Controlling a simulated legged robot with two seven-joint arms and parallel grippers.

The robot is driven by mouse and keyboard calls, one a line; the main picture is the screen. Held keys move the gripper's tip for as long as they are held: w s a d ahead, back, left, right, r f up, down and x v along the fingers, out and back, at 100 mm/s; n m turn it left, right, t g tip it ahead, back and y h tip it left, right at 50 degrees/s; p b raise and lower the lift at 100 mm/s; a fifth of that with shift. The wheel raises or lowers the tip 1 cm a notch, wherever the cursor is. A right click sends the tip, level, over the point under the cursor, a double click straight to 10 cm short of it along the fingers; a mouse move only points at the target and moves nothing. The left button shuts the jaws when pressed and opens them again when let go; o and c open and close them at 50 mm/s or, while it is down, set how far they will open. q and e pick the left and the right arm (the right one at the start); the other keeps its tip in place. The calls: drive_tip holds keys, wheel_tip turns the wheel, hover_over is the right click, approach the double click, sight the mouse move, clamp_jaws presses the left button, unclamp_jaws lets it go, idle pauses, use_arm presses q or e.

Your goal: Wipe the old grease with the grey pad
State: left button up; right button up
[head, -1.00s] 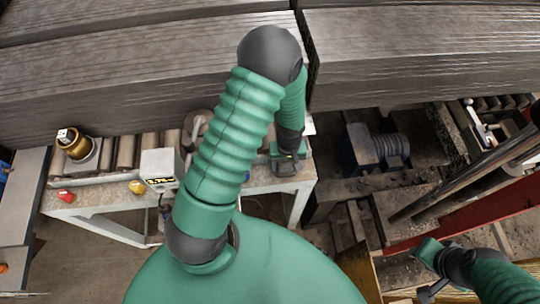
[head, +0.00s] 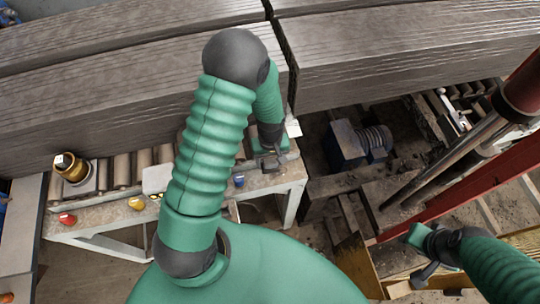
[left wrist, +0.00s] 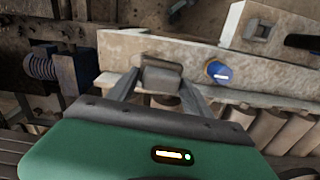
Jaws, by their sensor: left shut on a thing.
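My left gripper (head: 272,165) is over the right end of the bench (head: 262,185), largely hidden by its own wrist in the head view. In the left wrist view the left gripper (left wrist: 160,85) has its two fingers closed on a small grey-brown block, which looks like the grey pad (left wrist: 162,76). The pad is at the pale bench edge; I cannot tell whether it touches. No grease patch can be made out clearly. My right gripper (head: 428,268) is low at the right of the head view, away from the bench; its jaws are unclear.
A blue button (left wrist: 218,72) is close beside the pad. Red (head: 67,219) and yellow (head: 136,203) buttons line the bench front. A brass-coloured piece (head: 70,168) stands at the left. Long grey slabs (head: 130,80) block the back. A blue motor (head: 350,143) lies right of the bench.

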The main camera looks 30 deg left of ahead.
use_arm(q)
drive_tip(key=shift+r+p, duration=0.4)
drive_tip(key=shift+r, duration=0.45)
drive_tip(key=shift+s+r, duration=0.1)
drive_tip(key=shift+s, duration=0.1)
use_arm(e)
drive_tip(key=shift+s+d+r, duration=0.1)
drive_tip(key=shift+s+r, duration=0.3)
drive_tip(key=shift+r, duration=0.35)
use_arm(q)
drive_tip(key=shift+w, duration=0.2)
use_arm(e)
drive_tip(key=shift+w+f, duration=0.1)
drive_tip(key=shift+w, duration=0.15)
